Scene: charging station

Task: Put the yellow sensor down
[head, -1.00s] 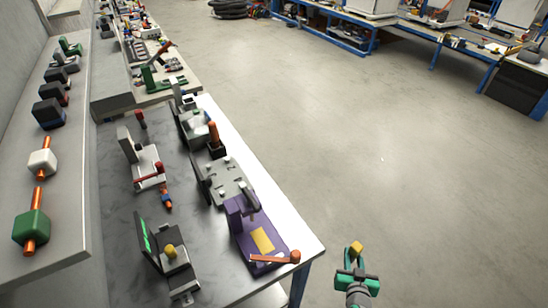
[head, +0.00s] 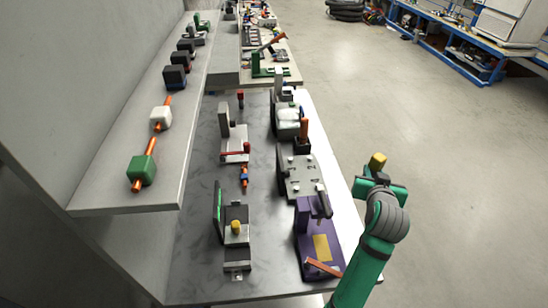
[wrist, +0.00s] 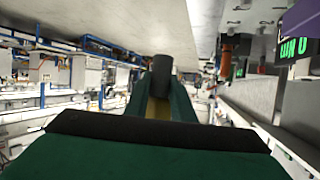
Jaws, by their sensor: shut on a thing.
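My gripper (head: 376,174) is shut on the yellow sensor (head: 378,159), a small yellow block-like piece at the tips. It is held up in the air to the right of the bench, with grey floor behind it in the head view. In the wrist view the green fingers close around a dark cylinder end (wrist: 162,74), with a bit of yellow (wrist: 158,108) between them. Another yellow knob-like piece (head: 236,227) sits on a grey and black device (head: 237,243) with a green-lit screen (head: 218,211) at the near left of the bench.
The bench top (head: 196,272) also carries a purple device (head: 305,250) with an orange lever, a grey fixture (head: 302,178) and a white vise-like stand (head: 234,143). A shelf (head: 110,195) on the left holds several coloured blocks. The floor (head: 440,200) right of the bench is clear.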

